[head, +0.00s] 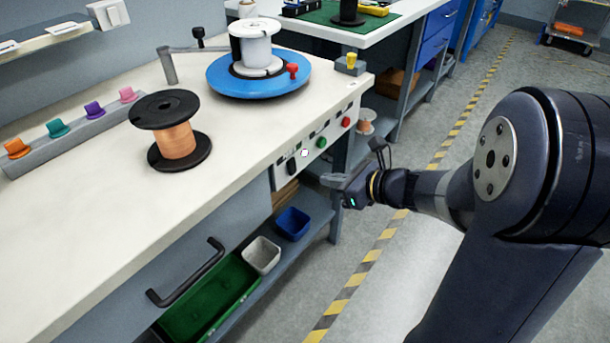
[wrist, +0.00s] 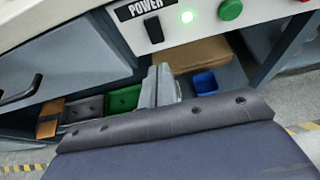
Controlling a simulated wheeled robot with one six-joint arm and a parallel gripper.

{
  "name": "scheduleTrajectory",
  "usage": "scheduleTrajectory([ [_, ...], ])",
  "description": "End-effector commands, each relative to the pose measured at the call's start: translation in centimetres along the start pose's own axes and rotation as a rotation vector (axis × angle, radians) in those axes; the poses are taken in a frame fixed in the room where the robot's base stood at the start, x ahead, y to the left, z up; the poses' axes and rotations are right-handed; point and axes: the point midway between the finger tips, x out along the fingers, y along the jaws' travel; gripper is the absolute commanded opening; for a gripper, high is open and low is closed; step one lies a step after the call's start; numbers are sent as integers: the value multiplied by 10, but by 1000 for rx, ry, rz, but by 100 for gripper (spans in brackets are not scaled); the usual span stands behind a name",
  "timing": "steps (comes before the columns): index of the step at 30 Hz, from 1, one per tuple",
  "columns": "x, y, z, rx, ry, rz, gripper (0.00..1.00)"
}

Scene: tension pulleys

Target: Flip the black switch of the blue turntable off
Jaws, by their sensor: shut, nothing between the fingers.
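The blue turntable (head: 222,84) sits on the bench top with a white spool (head: 255,42) and a red knob (head: 293,70) on it. The black switch (wrist: 153,30) is on the front panel under the POWER label, beside a lit indicator light (wrist: 187,17). The switch also shows in the head view (head: 291,167). My gripper (head: 333,181) is shut and empty, in front of the panel, to the right of and slightly below the switch in the head view. In the wrist view its grey fingers (wrist: 161,80) point up toward the switch, apart from it.
A green button (wrist: 230,9) and a red button (head: 346,122) are on the same panel. A copper spool (head: 178,141) stands on the bench. Below are a drawer handle (head: 190,275), a green bin (head: 215,297) and a blue bin (head: 292,224). The floor right of the bench is open.

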Motion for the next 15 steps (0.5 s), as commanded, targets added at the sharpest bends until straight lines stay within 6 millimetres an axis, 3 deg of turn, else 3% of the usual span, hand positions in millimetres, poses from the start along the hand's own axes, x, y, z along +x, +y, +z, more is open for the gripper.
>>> scheduleTrajectory([
  [6,47,2,-3,-2,1,5,0],
  [15,77,0,10,-1,0,0,0],
])
